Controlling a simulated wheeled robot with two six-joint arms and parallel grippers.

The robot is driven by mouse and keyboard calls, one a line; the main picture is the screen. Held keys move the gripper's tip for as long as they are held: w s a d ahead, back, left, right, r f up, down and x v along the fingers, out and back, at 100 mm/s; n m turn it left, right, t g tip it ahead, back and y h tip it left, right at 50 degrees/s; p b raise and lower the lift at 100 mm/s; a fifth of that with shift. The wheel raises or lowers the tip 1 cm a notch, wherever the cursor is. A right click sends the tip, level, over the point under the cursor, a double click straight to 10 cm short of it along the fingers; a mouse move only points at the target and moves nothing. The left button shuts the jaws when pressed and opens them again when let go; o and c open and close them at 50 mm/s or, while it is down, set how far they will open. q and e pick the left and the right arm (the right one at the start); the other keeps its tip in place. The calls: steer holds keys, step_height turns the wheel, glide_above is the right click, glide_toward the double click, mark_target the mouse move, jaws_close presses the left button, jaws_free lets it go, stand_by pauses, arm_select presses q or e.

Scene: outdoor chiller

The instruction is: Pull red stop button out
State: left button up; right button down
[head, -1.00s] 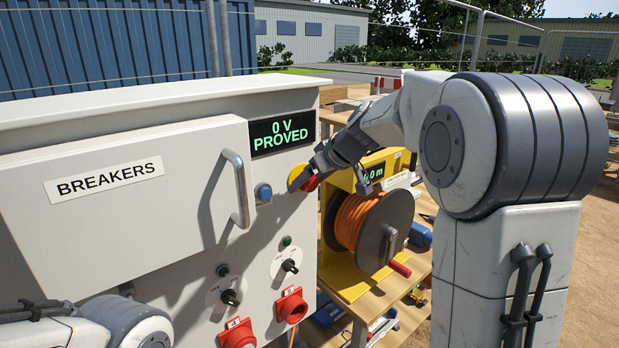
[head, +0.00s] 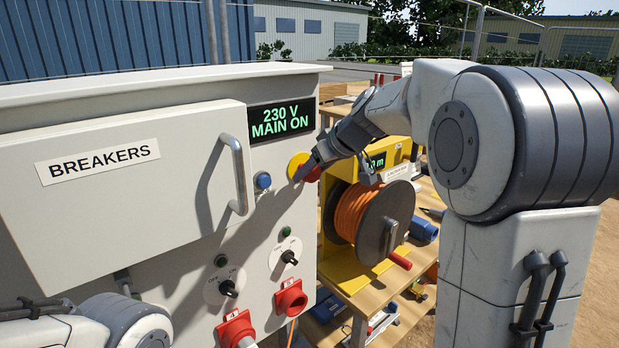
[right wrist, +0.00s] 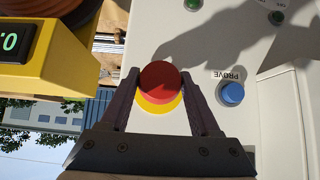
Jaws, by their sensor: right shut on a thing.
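The red stop button (right wrist: 160,82) sits on a yellow round base (right wrist: 160,107) on the grey cabinet front. In the head view, the yellow base (head: 297,163) shows to the right of the blue button, with the red button (head: 314,174) partly hidden by my gripper. My right gripper (head: 309,169) reaches it from the right. In the right wrist view, the right gripper's fingers (right wrist: 160,76) stand on both sides of the red button, shut on it. My left arm is at the lower left, its gripper out of view.
The cabinet (head: 110,215) has a display (head: 281,121) reading 230 V MAIN ON. A breaker door handle (head: 236,175) and blue PROVE button (head: 262,181) are close by. A yellow cable reel (head: 370,225) stands on a wooden bench to the right.

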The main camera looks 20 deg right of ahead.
steer(key=shift+s, duration=0.1)
steer(key=shift+c, duration=0.9)
jaws_free()
steer(key=shift+d, duration=0.1)
steer(key=shift+s+d+r, duration=0.15)
steer(key=shift+s+r, duration=0.2)
steer(key=b+v, duration=0.2)
steer(key=v, duration=0.7)
steer(key=shift+s, duration=0.15)
steer(key=shift+r, duration=0.15)
